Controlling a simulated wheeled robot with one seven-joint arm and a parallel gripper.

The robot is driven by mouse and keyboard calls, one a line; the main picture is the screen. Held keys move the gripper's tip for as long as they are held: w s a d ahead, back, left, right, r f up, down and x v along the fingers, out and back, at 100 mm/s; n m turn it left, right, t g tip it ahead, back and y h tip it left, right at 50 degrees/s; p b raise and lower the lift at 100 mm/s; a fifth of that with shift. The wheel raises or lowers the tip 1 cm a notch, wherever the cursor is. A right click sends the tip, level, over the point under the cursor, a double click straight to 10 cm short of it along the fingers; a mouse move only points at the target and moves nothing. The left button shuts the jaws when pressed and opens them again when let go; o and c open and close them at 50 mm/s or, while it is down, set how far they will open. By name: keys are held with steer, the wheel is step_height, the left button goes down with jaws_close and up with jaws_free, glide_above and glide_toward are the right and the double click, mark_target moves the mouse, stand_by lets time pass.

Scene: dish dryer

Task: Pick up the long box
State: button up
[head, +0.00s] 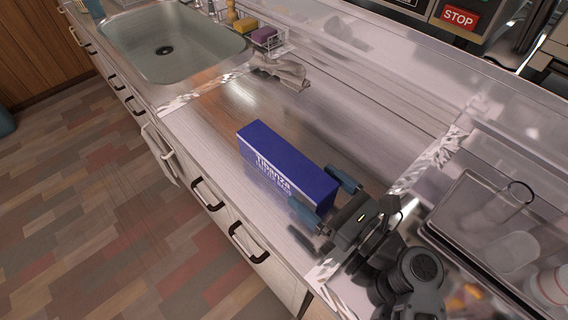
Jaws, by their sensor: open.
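The long box (281,166) is blue with white lettering on its side. It lies on the metal counter and runs from upper left to lower right in the head view. My gripper (325,192) is at the box's lower right end, with its blue-tipped fingers open. One finger shows on the near side of that end and the other on the far side. I cannot tell whether either finger touches the box.
A sink (172,45) is set in the counter at the upper left. A crumpled cloth (283,72) and a wire rack with sponges (263,37) lie behind. A tray with glassware (486,225) stands at right. Drawer handles (207,194) line the counter front.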

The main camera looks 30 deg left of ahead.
mark_target(307, 181)
steer(key=shift+x, duration=1.6)
steer(key=shift+r, duration=0.15)
steer(key=c, duration=1.2)
